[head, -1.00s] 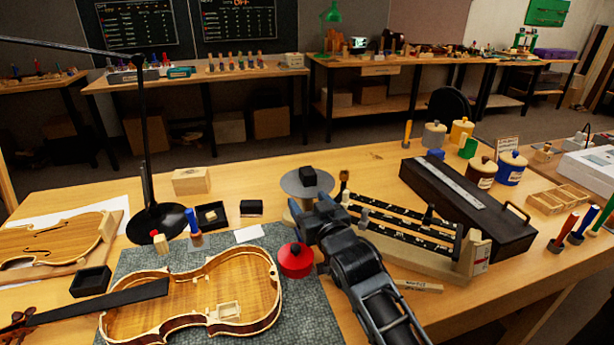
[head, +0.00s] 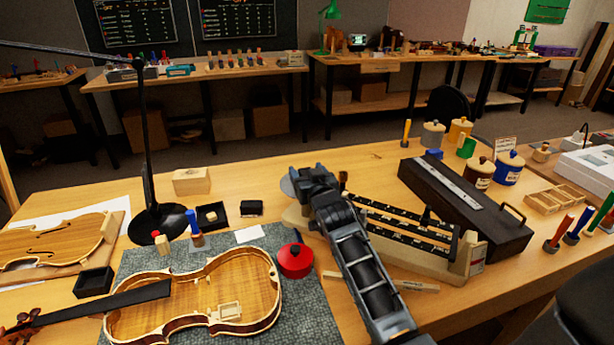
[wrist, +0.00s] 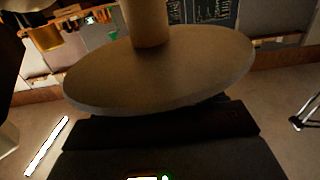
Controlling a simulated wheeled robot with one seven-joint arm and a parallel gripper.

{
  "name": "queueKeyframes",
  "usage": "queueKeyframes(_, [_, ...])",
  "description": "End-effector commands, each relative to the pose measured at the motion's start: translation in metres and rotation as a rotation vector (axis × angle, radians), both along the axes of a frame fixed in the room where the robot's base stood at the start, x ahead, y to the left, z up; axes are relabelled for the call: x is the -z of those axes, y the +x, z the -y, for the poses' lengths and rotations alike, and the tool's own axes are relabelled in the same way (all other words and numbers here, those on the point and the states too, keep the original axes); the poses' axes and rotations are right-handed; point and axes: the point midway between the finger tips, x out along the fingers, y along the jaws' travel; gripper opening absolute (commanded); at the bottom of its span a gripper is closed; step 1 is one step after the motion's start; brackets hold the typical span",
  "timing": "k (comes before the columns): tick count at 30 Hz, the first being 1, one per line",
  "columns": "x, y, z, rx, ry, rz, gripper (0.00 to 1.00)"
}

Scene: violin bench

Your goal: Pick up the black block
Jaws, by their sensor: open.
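My gripper (head: 312,180) is at the round grey stand in the middle of the bench, and its jaws are open. Only the left edge of the stand's disc (head: 288,187) shows past it in the head view. The black block is not visible in the head view, where my gripper covers the disc. The wrist view is upside down and shows the disc (wrist: 165,75) close up, with its stem pointing up in the picture. Dark shapes lie against the disc there; I cannot tell block from gripper parts. Contact with the block cannot be told.
A red lidded pot (head: 295,261) stands just left of my forearm. A pale rack with black bars (head: 400,222) is close on the right, beside a long black case (head: 465,205). An open violin body (head: 240,290) lies on the mat at front left.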

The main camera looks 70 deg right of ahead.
Motion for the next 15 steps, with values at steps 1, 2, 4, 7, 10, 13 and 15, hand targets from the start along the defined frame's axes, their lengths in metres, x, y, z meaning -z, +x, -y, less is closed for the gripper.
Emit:
queueKeyframes(1, [-0.0002,0.0006,0.0009,0.0,-0.001,0.001,0.67])
queueKeyframes(2, [-0.0001,0.0008,0.001,0.0,-0.001,0.001,0.67])
queueKeyframes(4, [0.0,0.0007,0.0008,0.0,-0.001,0.001,0.67])
queueKeyframes(7, [-0.0001,0.0007,0.0006,0.0,-0.001,0.001,0.65])
queueKeyframes(10, [-0.0001,0.0006,0.0005,0.0,0.0,0.001,0.56])
queueKeyframes(13, [-0.0001,0.0007,0.0005,0.0,0.0,0.001,0.46])
queueKeyframes(15, [0.0,0.0006,0.0004,0.0,0.0,0.001,0.39])
